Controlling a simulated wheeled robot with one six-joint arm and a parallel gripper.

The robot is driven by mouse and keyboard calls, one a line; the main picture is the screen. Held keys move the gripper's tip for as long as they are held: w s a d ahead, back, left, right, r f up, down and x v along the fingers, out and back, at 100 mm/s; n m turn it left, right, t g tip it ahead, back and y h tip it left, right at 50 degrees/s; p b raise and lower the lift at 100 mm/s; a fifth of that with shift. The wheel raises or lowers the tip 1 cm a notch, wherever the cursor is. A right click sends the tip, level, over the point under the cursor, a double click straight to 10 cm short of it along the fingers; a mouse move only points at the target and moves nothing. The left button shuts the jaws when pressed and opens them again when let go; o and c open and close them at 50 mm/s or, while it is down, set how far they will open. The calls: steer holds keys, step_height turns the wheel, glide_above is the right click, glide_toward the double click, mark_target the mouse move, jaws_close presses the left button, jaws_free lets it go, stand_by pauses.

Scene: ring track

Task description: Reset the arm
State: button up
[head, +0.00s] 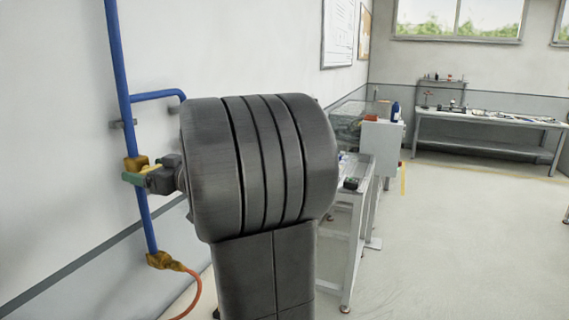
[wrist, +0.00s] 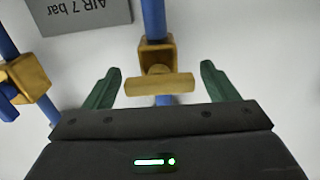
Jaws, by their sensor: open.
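My gripper (wrist: 158,72) is open in the wrist view, with its two green fingers spread apart. The brass-coloured valve (wrist: 157,52) on a blue pipe shows between and just beyond them. Its bar-shaped handle (wrist: 150,85) lies crosswise to the pipe, with a finger off each end; I see a gap on both sides. In the head view my gripper (head: 133,179) is at the left, close to the valve (head: 136,163) on the upright pipe. My dark arm hides part of the scene there.
The blue pipe (head: 116,60) runs up the white wall, with a side branch (head: 155,96). A lower brass fitting (head: 163,260) carries an orange hose (head: 195,292). A grey "AIR 7 bar" sign (wrist: 75,12) is nearby. Benches stand beyond; the floor (head: 450,250) at right is clear.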

steer(key=m, duration=0.3)
steer(key=shift+d+r+p, duration=0.15)
steer(key=shift+d+p, duration=0.1)
steer(key=shift+p, duration=0.1)
steer(key=m, duration=0.2)
steer(key=shift+m, duration=0.3)
steer(key=v, duration=1.1)
steer(key=shift+b, duration=0.3)
steer(key=shift+d, duration=0.15)
